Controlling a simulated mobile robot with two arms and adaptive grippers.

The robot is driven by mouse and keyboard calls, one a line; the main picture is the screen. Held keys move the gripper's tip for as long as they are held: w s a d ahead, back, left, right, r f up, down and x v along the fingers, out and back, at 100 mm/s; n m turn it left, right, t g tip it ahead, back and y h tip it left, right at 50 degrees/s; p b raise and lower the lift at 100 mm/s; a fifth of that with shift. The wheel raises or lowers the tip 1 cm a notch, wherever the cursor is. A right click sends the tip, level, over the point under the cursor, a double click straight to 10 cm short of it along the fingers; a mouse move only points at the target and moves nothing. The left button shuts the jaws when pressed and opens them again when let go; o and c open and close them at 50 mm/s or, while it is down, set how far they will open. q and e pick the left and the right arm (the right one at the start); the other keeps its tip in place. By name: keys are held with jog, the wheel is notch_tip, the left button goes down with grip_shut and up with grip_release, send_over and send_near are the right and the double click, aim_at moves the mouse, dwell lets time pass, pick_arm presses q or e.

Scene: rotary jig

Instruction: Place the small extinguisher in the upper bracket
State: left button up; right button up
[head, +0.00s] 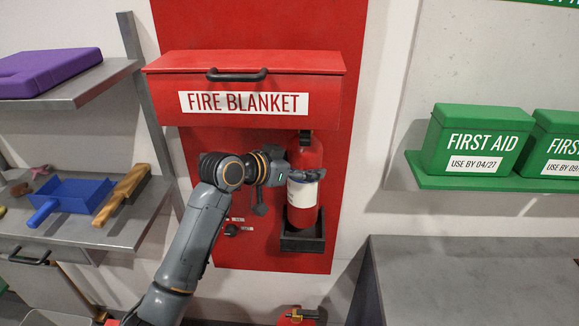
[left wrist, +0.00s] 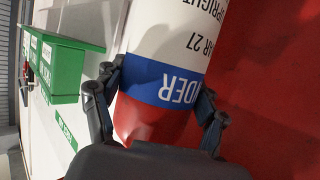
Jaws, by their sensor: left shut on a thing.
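The small extinguisher (head: 304,215) is red with a white label and stands about upright in front of the red panel. Its top is partly hidden under the fire blanket box. My left gripper (head: 306,175) is shut around its upper body. In the left wrist view the fingers (left wrist: 160,86) sit on both sides of the extinguisher (left wrist: 165,50), near its blue band. The black bracket (head: 302,243) is at the extinguisher's lower end. I cannot tell whether the base rests on its floor. My right gripper is not in view.
The red fire blanket box (head: 245,88) juts out just above the extinguisher. A red object (head: 297,317) shows low at the bottom edge. A grey shelf (head: 130,226) with a blue dustpan (head: 70,196) and brush is left; a grey worktop (head: 480,270) is right.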

aim_at(304, 188)
pick_arm(q)
jog(key=shift+w+d+r, duration=0.2)
jog(key=shift+w+d, duration=0.05)
jog(key=shift+d, duration=0.05)
jog(key=shift+f+p, duration=1.05)
jog(key=shift+f, duration=1.9)
jog(key=shift+a+f, duration=0.1)
jog(key=shift+f, duration=0.3)
jog(key=o, duration=1.5)
jog(key=shift+s+f, duration=0.1)
jog(key=shift+f, duration=0.3)
jog(key=o, duration=0.3)
jog(key=shift+s+r, duration=0.1)
jog(key=shift+s, duration=0.05)
jog(key=shift+a, duration=0.1)
